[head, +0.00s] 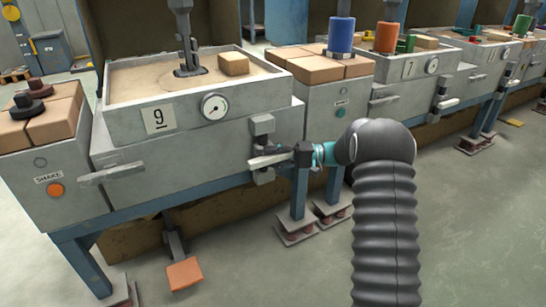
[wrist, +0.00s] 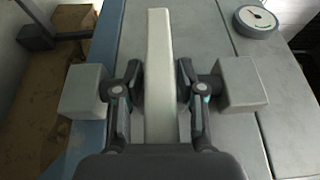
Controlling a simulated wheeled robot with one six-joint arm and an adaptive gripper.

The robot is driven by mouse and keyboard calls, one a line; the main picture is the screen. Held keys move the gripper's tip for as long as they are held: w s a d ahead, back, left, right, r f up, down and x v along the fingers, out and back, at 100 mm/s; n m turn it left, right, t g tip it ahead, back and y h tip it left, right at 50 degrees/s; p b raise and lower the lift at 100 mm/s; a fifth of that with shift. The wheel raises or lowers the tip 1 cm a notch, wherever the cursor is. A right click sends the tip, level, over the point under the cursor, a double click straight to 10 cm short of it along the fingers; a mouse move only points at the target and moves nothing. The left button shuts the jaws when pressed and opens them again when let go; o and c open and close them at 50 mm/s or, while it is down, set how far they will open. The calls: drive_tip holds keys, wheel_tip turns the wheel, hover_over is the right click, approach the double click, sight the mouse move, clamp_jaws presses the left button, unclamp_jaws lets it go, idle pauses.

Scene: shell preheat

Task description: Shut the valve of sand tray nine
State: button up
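Sand tray nine (head: 188,122) is a grey metal box labelled 9, with a dial and sand on top. The lever lies roughly level, across the upright line of the blocks. My gripper (head: 296,155) reaches it from the right. In the wrist view, the lever (wrist: 158,75) runs between the two fingers of my gripper (wrist: 161,95), which close against its sides. The blocks (wrist: 85,90) lie to either side. The fingertip contact is partly hidden.
A tray handle (head: 112,172) sticks out at the front left. A SHAKE box (head: 50,180) with an orange button stands left. A brick-topped box (head: 335,112) stands right of the tray, and tray seven (head: 408,70) is beyond. A foot pedal (head: 184,273) is below.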

idle(0.3)
drive_tip(key=d, duration=1.2)
drive_tip(key=shift+f, duration=0.1)
